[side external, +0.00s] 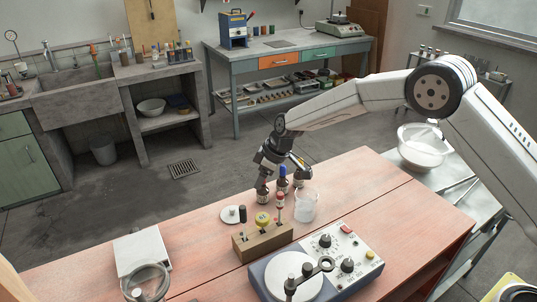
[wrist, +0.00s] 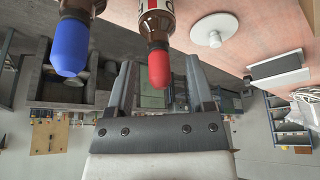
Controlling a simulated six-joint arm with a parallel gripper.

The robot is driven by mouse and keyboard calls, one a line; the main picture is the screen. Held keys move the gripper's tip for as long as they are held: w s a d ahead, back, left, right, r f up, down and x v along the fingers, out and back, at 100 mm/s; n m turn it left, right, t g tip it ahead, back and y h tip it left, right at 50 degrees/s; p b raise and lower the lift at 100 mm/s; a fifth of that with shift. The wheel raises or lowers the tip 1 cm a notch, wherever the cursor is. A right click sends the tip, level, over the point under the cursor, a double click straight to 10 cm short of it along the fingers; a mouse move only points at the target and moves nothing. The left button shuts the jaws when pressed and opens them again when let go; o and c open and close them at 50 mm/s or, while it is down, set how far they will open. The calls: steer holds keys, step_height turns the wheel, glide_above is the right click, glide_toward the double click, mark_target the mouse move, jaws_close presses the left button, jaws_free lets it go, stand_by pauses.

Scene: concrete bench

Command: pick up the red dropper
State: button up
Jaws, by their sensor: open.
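The red dropper (wrist: 158,66) shows in the wrist view as a red rubber bulb on an amber bottle with a white label. My gripper (wrist: 161,84) is open, with one finger on each side of the red bulb in that picture. I see no clear contact. In the side view my gripper (side external: 279,166) is low over the bench top near the bottles and hides most of the red dropper. A blue-bulbed dropper (wrist: 70,46) stands beside the red one, left of my fingers; its blue bulb (side external: 283,171) also shows in the side view.
A wooden rack (side external: 262,243) with black, yellow and red-topped tools stands in front of the bottles. A glass beaker (side external: 306,207) is close on the right, a white knobbed disc (side external: 233,214) on the left. A hotplate-like device (side external: 315,265) fills the front.

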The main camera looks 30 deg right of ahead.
stand_by(0.5)
steer(key=c, duration=0.8)
steer(key=shift+r, duration=5)
steer(key=shift+r, duration=0.1)
steer(key=shift+r, duration=2.35)
